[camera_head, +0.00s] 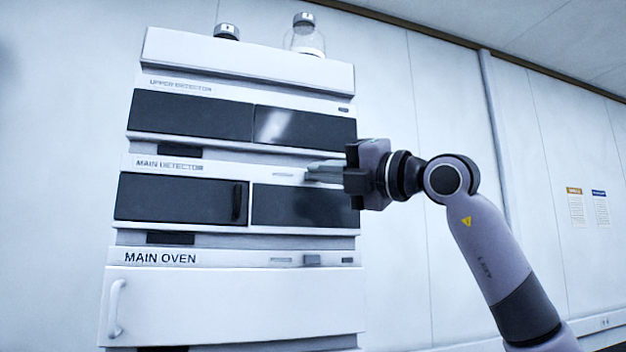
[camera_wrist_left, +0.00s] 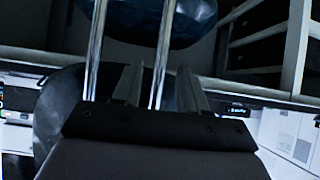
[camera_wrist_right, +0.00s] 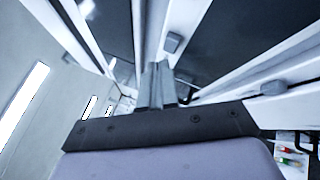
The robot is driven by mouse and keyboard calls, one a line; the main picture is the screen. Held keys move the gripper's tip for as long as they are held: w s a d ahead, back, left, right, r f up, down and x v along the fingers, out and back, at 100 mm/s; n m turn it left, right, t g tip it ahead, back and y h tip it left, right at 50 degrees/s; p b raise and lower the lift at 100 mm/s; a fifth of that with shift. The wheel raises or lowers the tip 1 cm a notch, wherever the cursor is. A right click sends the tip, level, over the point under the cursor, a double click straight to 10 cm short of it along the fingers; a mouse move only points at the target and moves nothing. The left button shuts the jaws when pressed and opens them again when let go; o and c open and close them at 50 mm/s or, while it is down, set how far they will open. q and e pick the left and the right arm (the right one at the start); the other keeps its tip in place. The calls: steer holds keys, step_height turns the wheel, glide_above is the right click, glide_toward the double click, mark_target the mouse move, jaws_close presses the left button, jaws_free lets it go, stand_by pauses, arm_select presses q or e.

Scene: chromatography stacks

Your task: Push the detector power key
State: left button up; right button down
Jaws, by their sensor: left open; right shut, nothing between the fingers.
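In the head view, the main detector (camera_head: 180,163) is the middle unit of a white stack, with its label on a white strip above dark panels. My right gripper (camera_head: 308,173) is shut and empty, its fingers pointing left in front of that strip's right part. The arm and fingers hide part of the strip, and I cannot make out the power key there. In the right wrist view, the shut fingertips (camera_wrist_right: 157,66) are close to a small grey key (camera_wrist_right: 172,42); contact cannot be told. My left gripper (camera_wrist_left: 160,82) is open, seen only in its wrist view.
Bottles (camera_head: 305,38) stand on top. A wall is behind.

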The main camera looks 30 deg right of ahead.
steer(key=shift+s, duration=0.2)
steer(key=s+b, duration=0.1)
steer(key=s, duration=0.1)
steer(key=s+a+b, duration=0.1)
steer(key=s, duration=0.2)
steer(key=shift+s+a, duration=0.2)
steer(key=shift+s, duration=0.15)
stand_by(0.5)
